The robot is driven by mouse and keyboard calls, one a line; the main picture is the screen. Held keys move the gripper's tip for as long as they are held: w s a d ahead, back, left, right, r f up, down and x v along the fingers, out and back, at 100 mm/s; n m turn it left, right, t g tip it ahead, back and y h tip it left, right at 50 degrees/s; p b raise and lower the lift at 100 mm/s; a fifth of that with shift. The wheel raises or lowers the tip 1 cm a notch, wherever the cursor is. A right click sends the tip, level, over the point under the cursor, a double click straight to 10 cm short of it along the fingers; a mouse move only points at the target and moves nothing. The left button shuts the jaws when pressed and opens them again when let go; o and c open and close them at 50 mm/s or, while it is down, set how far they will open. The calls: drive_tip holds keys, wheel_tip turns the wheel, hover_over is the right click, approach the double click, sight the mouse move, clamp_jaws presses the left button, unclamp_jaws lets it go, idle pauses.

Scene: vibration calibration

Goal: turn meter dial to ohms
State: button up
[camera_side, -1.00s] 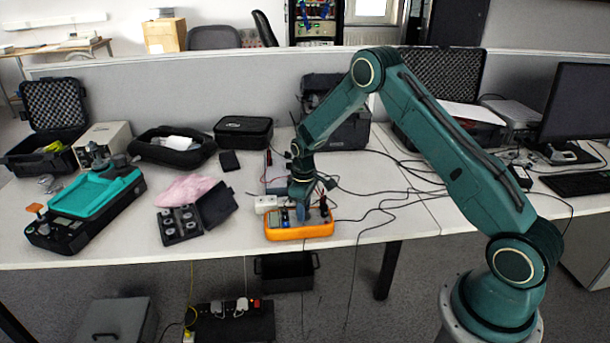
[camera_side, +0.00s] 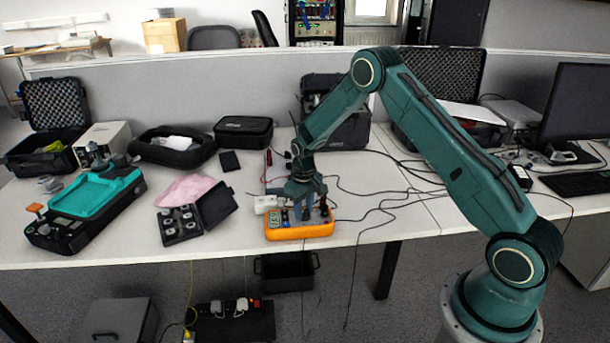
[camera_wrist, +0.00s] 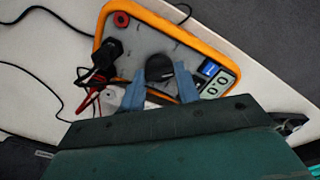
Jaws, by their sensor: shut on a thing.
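The orange-framed multimeter (camera_side: 299,231) lies flat near the front edge of the white table. It also shows in the wrist view (camera_wrist: 103,22), with a grey face, a display (camera_wrist: 219,84), and a red jack (camera_wrist: 121,19). Its black dial (camera_wrist: 158,71) sits between the blue fingers of my gripper (camera_wrist: 160,84). The gripper (camera_side: 297,213) is shut on the dial, pointing down from above. The fingers and palm hide part of the dial and face, and I cannot read the dial's marks or its setting.
A black plug (camera_wrist: 107,49) with leads sits in the meter beside the dial. Dark cables (camera_side: 370,190) run across the table to the right. A black weight case (camera_side: 180,226) and a teal-topped device (camera_side: 85,205) stand to the left.

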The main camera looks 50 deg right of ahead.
sight(304, 211)
drive_tip(key=o, duration=1)
drive_tip(key=shift+r, duration=0.1)
wheel_tip(304, 211, up, 14)
drive_tip(key=shift+f, duration=0.2)
